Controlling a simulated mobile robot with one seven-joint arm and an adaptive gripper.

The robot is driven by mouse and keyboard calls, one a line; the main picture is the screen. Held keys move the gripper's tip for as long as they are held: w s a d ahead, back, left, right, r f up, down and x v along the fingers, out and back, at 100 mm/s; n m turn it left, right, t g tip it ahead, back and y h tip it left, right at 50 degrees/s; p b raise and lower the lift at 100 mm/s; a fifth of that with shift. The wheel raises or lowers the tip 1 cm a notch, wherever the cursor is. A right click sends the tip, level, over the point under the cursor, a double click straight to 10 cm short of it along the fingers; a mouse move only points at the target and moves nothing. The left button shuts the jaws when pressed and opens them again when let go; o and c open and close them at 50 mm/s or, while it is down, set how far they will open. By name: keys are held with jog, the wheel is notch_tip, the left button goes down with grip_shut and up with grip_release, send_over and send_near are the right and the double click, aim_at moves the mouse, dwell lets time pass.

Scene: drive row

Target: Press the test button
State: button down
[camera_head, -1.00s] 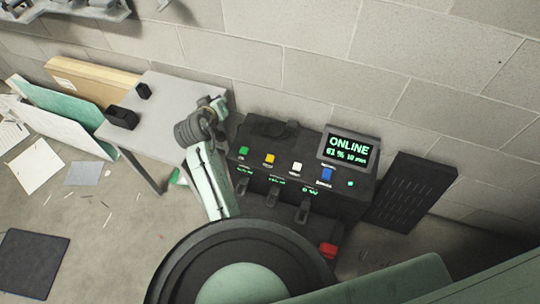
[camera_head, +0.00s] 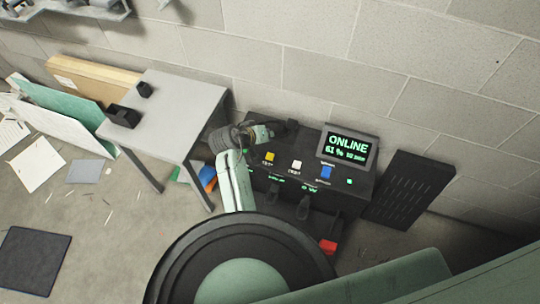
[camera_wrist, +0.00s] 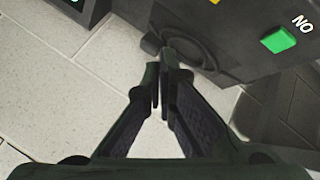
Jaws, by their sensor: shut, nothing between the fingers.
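The dark control console (camera_head: 345,193) stands against the block wall. Its yellow button (camera_head: 269,157) has a small label that appears to read TEST. A white button (camera_head: 297,164) and a blue button (camera_head: 326,172) sit to its right. The arm hides the green button in the head view. In the wrist view my gripper (camera_wrist: 158,77) is shut and empty, with the green button (camera_wrist: 278,40) to its right, its ON label upside down. A sliver of yellow shows at the top edge.
The console screen (camera_head: 347,150) reads ONLINE and 61 %. A grey table (camera_head: 180,95) with small black boxes stands left of the console. A dark slotted panel (camera_head: 412,190) leans at its right. A red part (camera_head: 328,246) is at the console's lower front.

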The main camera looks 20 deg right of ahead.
jog(key=b, duration=0.6)
send_over(268, 155)
notch_tip(268, 155, down, 7)
jog(key=shift+r, duration=0.1)
jog(key=shift+f+b, duration=0.6)
jog(key=shift+f, duration=0.4)
jog(key=shift+f, duration=0.1)
jog(key=shift+f, duration=0.3)
jog(key=shift+f+b, duration=0.3)
jog(key=shift+f, duration=0.2)
dwell(0.7)
jog(key=shift+r, duration=0.1)
jog(key=shift+r+p, duration=0.8)
jog(key=shift+p, duration=0.1)
